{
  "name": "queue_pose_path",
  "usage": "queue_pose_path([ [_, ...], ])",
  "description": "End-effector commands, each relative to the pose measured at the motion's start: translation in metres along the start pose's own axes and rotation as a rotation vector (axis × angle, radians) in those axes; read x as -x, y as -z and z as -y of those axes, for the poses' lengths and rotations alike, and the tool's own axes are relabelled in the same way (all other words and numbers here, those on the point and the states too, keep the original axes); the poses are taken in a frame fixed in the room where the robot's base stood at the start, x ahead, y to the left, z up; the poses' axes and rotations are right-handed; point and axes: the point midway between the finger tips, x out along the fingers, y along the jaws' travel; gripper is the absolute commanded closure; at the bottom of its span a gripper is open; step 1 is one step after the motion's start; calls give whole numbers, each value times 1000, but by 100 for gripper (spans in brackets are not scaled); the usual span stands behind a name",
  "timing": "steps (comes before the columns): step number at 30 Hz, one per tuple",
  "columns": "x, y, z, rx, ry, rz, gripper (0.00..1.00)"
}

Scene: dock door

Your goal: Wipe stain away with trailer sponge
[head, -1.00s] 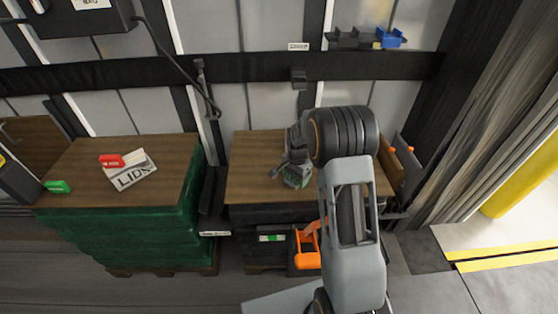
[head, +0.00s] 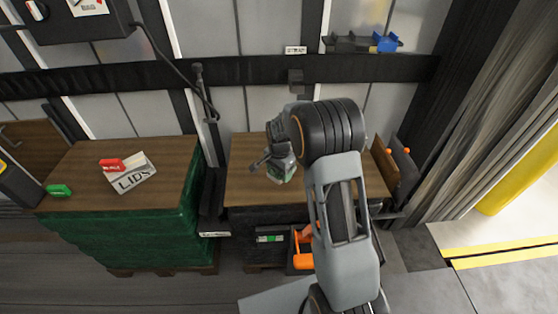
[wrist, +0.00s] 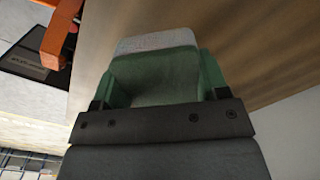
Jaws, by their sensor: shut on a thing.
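My gripper (head: 275,166) is over the right wooden worktop (head: 243,183) in the head view. In the wrist view my gripper (wrist: 158,84) is shut on a sponge (wrist: 155,62), with one finger at each side. The sponge is dull green with a pale grey far end. A bit of the green sponge (head: 284,175) shows under the gripper in the head view. The sponge is at or just above the wood; I cannot tell whether it touches. I see no stain on the bare wood; the gripper, arm and sponge hide part of the top.
On the left, a green-wrapped stack (head: 150,228) carries a LIDS box (head: 132,178), a red item (head: 122,161) and a green item (head: 59,190). Blue and dark bins (head: 386,43) sit on the wall rail. Upright boards (head: 393,170) border the worktop's right end. An orange-handled thing (head: 304,261) is in front.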

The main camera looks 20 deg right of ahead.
Motion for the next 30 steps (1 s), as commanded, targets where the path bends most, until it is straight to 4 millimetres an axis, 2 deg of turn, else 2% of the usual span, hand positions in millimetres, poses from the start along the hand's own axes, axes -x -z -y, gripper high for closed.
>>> queue_pose_path([
  [1,9,0,0,0,1,-1,58],
  [11,36,1,0,-1,1,-1,58],
  [30,36,0,0,12,0,0,58],
])
